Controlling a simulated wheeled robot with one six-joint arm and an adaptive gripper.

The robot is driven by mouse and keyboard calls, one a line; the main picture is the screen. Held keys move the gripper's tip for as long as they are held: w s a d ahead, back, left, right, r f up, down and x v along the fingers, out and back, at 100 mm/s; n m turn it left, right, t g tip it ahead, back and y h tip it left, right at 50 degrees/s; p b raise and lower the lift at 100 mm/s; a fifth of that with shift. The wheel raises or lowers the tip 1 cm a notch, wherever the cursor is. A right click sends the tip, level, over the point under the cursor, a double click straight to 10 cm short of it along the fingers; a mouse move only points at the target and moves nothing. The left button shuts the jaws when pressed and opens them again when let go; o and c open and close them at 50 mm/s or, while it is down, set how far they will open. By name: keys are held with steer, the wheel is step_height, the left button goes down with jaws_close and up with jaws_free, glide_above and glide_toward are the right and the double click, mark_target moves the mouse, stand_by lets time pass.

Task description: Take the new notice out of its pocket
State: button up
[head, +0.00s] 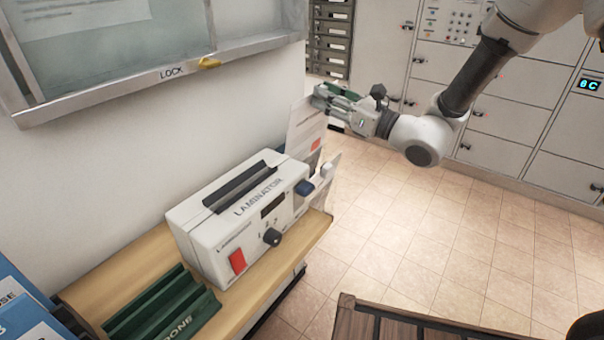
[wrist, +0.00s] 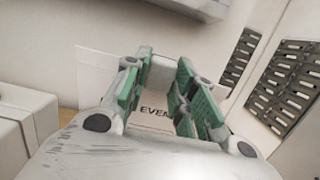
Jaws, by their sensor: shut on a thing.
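My gripper (head: 322,97), with green fingers, is above the far end of the wooden shelf, just beyond the laminator. It is shut on the notice (head: 301,128), a pale upright sheet with an orange patch. In the wrist view my gripper (wrist: 157,68) has the notice (wrist: 153,113) between its fingers, with the letters "EVEN" readable. The notice's lower part is hidden behind the laminator and a pale upright piece (head: 328,174), perhaps the pocket. I cannot tell whether the notice's lower edge is inside the pocket.
The white laminator (head: 225,232) stands on the wooden shelf (head: 150,258), with a green tray marked "DONE" (head: 165,308) nearer. A glass-fronted case (head: 130,50) hangs on the wall above. Grey lockers (head: 515,125) stand at the back right.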

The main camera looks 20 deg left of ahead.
step_height(320, 180, up, 10)
steer(key=d, duration=0.1)
steer(key=shift+s+d+f, duration=0.15)
steer(key=shift+s+d, duration=0.15)
steer(key=shift+d, duration=0.15)
stand_by(0.4)
steer(key=shift+r+v, duration=0.2)
steer(key=shift+v, duration=0.9)
steer(key=shift+r+v, duration=0.2)
steer(key=shift+v, duration=0.9)
steer(key=shift+r+v, duration=0.2)
steer(key=shift+v, duration=0.95)
steer(key=shift+s+d, duration=0.15)
steer(key=shift+d, duration=0.25)
jaws_close()
steer(key=shift+r+v, duration=0.2)
steer(key=shift+v, duration=0.95)
